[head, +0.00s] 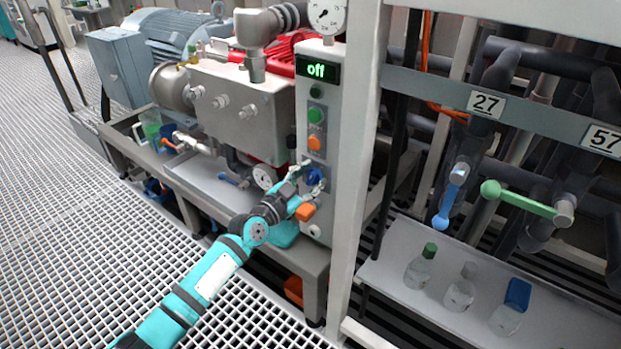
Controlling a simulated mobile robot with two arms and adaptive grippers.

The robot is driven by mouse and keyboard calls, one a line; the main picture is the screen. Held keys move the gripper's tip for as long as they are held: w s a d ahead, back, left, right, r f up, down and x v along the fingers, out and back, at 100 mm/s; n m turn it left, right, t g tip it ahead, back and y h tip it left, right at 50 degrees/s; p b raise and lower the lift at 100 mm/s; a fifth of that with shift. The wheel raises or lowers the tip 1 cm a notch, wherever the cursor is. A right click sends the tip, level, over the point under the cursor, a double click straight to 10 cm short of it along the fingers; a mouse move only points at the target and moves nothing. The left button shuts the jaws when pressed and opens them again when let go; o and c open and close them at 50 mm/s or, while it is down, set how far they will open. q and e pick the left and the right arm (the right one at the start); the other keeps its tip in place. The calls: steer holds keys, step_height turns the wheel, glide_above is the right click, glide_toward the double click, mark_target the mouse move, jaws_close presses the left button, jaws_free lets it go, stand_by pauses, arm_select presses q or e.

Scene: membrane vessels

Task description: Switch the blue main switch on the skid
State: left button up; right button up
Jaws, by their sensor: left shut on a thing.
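The blue main switch (315,176) sits low on the grey control panel (332,130) of the skid. The panel's display (318,69) reads "off" in green. My left gripper (309,174) is at the switch, with its fingers on either side of the blue knob, shut on it. The fingers partly hide the switch, so its exact angle is hard to tell. Above it on the panel are an orange button (315,143), a green button (315,114) and a dark button (317,92). My right gripper is not in view.
A pressure gauge (327,14) stands above the panel. A pale frame post (358,150) rises just right of it. Beyond are a blue valve handle (450,196), a green valve handle (519,199) and a shelf with several bottles (460,290). Grating floor (60,230) is open at left.

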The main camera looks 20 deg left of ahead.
arm_select(q)
steer(key=n, duration=0.3)
steer(key=shift+a+n, duration=0.15)
steer(key=shift+n, duration=0.15)
steer(key=n, duration=0.2)
steer(key=shift+w+a+n, duration=0.1)
steer(key=shift+a+n, duration=0.05)
steer(key=shift+n, duration=0.15)
steer(key=shift+a+f+n, duration=0.1)
steer(key=shift+a+n, duration=0.05)
steer(key=shift+n, duration=1.85)
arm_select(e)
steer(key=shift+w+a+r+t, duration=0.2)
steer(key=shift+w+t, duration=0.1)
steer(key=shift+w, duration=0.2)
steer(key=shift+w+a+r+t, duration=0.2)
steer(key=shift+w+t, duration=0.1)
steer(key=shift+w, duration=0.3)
arm_select(q)
steer(key=o, duration=1.1)
steer(key=v, duration=1.2)
